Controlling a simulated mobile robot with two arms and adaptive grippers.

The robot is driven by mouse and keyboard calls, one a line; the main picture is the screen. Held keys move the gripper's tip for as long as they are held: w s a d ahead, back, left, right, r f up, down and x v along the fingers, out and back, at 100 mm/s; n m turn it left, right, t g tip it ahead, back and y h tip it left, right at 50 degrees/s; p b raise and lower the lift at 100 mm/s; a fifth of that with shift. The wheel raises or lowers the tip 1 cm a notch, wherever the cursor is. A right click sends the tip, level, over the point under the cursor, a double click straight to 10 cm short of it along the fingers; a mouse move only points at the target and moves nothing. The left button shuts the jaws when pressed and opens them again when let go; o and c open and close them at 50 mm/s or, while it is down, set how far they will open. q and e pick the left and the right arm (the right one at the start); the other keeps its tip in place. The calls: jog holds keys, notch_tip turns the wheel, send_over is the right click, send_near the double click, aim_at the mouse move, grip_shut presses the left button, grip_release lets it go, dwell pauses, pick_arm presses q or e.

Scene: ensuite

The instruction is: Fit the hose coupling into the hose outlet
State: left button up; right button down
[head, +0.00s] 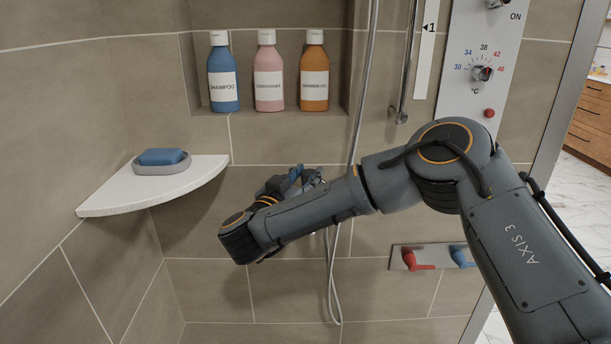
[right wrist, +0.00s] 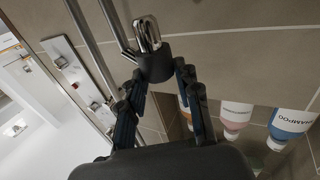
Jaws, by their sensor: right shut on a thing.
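My right gripper (head: 300,180) is in front of the tiled wall below the bottle niche, partly hidden behind my own wrist in the head view. In the right wrist view its fingers (right wrist: 158,85) are shut on the hose coupling (right wrist: 154,66), a dark piece at the fingertips. A bright chrome loop-like part (right wrist: 148,33) shows right beyond it; I cannot tell whether it belongs to the coupling or to the wall. The shower hose (head: 361,90) hangs down, passes behind my arm and loops below it. I cannot pick out the hose outlet for certain. My left gripper is not in view.
Shampoo (head: 223,75), a pink bottle (head: 268,75) and an orange bottle (head: 314,75) stand in the niche. A corner shelf (head: 110,201) holds a soap dish (head: 160,167). The temperature panel (head: 470,100), the rail (head: 407,60) and a plate with red and blue taps (head: 440,248) are right.

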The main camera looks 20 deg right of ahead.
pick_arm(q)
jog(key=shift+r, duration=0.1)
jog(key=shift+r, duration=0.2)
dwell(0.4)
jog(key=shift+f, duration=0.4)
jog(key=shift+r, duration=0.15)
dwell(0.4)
pick_arm(e)
jog(key=shift+f, duration=0.3)
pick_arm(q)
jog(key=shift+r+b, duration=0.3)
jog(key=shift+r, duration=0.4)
pick_arm(e)
jog(key=shift+f, duration=0.1)
